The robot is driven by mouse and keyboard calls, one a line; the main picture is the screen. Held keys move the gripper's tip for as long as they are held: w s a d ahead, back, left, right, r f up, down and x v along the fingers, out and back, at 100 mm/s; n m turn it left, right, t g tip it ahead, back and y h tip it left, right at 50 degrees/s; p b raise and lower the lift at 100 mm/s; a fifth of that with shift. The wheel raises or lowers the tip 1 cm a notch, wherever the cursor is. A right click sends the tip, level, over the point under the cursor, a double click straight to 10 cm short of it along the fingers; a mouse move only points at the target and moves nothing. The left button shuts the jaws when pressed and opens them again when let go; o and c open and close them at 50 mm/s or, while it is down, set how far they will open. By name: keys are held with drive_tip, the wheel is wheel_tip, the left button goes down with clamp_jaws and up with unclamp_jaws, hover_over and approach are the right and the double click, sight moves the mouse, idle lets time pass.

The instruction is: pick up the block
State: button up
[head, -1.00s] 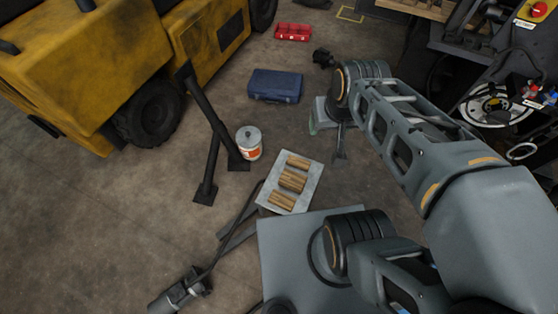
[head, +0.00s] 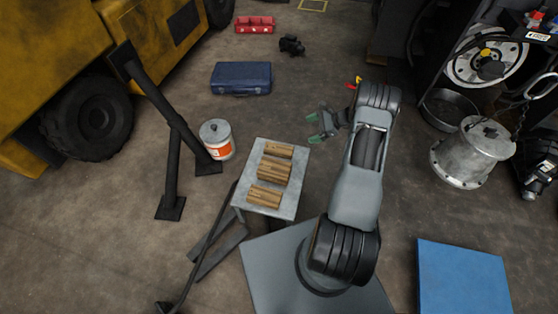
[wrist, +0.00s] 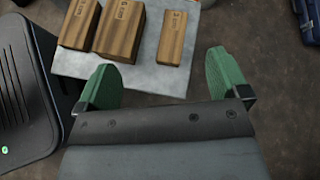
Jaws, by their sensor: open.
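Three wooden blocks lie side by side on a small grey stand (head: 288,200): a far one (head: 278,150), a thicker middle one (head: 274,171) and a near one (head: 265,196). In the wrist view the narrow block (wrist: 173,38) is marked 3 cm, the middle block (wrist: 120,32) appears marked 6 cm, and the left block (wrist: 78,22) is partly cut off. My gripper (head: 320,125), with green fingertips, is to the right of the stand. It is open and empty in the wrist view (wrist: 161,80), apart from the blocks, with the narrow block beyond its fingers.
A white bucket (head: 217,140) and black metal legs (head: 170,120) stand left of the stand.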

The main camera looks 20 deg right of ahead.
drive_tip(key=s+d+f+m+t+b, duration=0.1)
drive_tip(key=d+f+m+t+b, duration=0.25)
drive_tip(key=f, duration=0.95)
drive_tip(key=b, duration=0.2)
approach(289, 151)
drive_tip(key=shift+w+a+f+m+g+y, duration=0.4)
drive_tip(key=shift+w+a+f, duration=0.6)
drive_tip(key=shift+w, duration=0.2)
drive_tip(key=shift+b+x, duration=0.95)
drive_tip(key=shift+x, duration=2.15)
drive_tip(key=shift+r, duration=0.15)
drive_tip(key=shift+c, duration=0.3)
drive_tip(key=c, duration=1)
drive_tip(key=shift+r, duration=0.1)
